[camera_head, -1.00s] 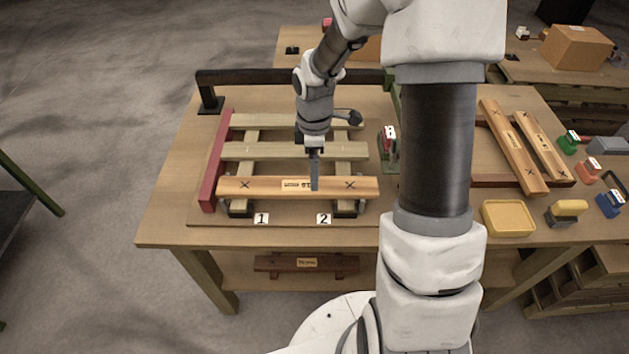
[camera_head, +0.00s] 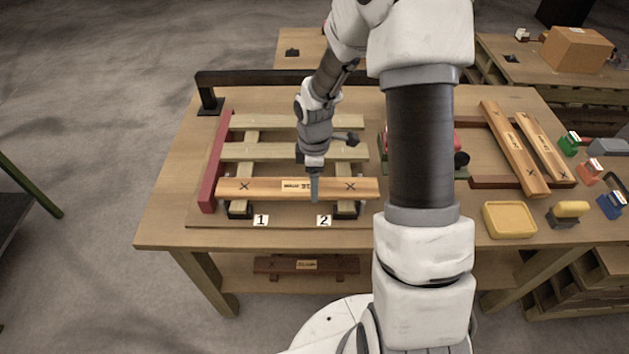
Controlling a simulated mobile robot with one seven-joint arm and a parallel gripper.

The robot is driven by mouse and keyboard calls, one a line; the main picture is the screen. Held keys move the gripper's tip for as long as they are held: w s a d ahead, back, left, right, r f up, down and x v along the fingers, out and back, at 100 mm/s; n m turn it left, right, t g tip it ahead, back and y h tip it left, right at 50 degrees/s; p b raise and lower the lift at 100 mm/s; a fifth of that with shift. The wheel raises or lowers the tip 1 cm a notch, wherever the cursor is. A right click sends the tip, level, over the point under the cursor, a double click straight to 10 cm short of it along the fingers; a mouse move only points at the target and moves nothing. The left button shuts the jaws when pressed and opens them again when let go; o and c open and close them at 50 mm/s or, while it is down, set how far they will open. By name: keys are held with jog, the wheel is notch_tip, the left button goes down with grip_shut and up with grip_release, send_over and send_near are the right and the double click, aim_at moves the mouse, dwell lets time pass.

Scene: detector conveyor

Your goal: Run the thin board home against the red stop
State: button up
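A light orange board (camera_head: 265,187) with two X marks and a label lies across the front of the slatted pallet frame. Its left end meets or nearly meets the red stop (camera_head: 212,165), the bar along the frame's left side; I cannot tell if they touch. My gripper (camera_head: 315,193) points down at the board's front side, right of the label, with its tips overlapping the board in view. The fingers show as one narrow dark strip, so their opening is hidden. Whether they touch the board is unclear.
Two pale slats (camera_head: 265,152) lie behind the board. Number tags 1 (camera_head: 261,220) and 2 (camera_head: 324,220) are in front. A dark rail (camera_head: 260,77) runs along the back. At right are two more marked boards (camera_head: 515,150) and a yellow tray (camera_head: 509,220).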

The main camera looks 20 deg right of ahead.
aim_at(309, 186)
jog(key=c, duration=0.8)
jog(key=shift+o, duration=0.2)
jog(key=shift+w+a, duration=0.2)
jog(key=shift+a, duration=0.45)
jog(key=o, duration=1.5)
jog(key=shift+r, duration=0.1)
jog(key=shift+r+p, duration=0.95)
jog(key=shift+r, duration=7.7)
